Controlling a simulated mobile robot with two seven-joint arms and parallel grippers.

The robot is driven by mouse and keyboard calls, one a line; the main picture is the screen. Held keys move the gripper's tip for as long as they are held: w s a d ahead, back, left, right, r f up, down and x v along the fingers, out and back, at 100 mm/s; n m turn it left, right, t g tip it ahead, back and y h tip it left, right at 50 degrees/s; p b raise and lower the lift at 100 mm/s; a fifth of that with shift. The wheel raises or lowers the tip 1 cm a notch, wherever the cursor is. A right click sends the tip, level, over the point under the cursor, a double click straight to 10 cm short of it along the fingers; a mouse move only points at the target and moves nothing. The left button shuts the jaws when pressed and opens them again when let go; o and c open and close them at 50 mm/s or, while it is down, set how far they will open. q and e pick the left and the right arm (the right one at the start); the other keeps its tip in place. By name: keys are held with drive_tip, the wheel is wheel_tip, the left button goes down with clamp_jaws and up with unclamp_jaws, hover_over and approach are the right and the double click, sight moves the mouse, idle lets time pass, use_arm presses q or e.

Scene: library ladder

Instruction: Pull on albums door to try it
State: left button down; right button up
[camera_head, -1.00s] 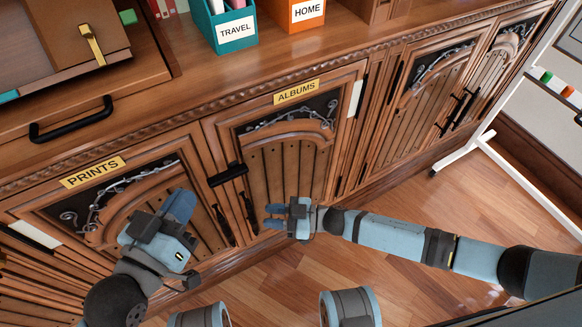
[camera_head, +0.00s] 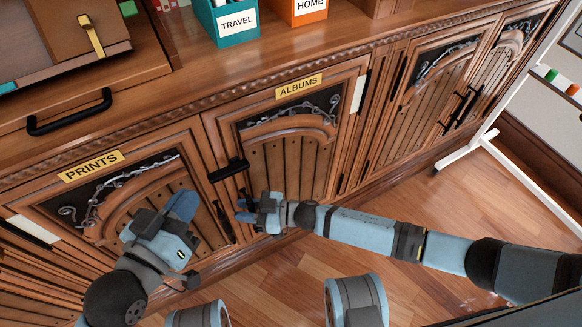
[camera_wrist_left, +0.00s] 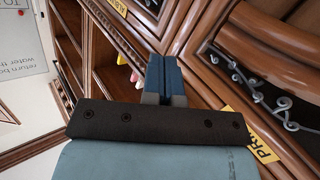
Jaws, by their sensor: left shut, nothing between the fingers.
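The albums door (camera_head: 290,165) is a wooden cabinet door with a yellow ALBUMS label (camera_head: 299,86); it looks closed. Its black upright handle (camera_head: 247,192) is at its lower left, mostly hidden by my right gripper (camera_head: 244,210). The right fingers look apart, with their tips at the handle; contact is unclear. A black bar (camera_head: 229,170) crosses the seam between the albums door and the prints door (camera_head: 150,205). My left gripper (camera_head: 184,206) is shut and empty in front of the prints door. Its closed fingers also show in the left wrist view (camera_wrist_left: 162,75).
A teal TRAVEL box (camera_head: 236,22) and an orange HOME box (camera_head: 310,8) stand on the cabinet top. A drawer handle (camera_head: 70,112) juts out at left. A white stand (camera_head: 480,148) is at right. The wooden floor (camera_head: 430,205) before the cabinet is open.

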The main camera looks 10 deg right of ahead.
clamp_jaws()
drive_tip(key=shift+s+d+f, duration=0.1)
drive_tip(key=shift+s+d, duration=0.05)
drive_tip(key=shift+s, duration=0.35)
idle(0.7)
drive_tip(key=shift+w+p, duration=0.15)
drive_tip(key=shift+p, duration=0.25)
drive_tip(key=shift+o, duration=0.7)
unclamp_jaws()
drive_tip(key=shift+w, duration=0.15)
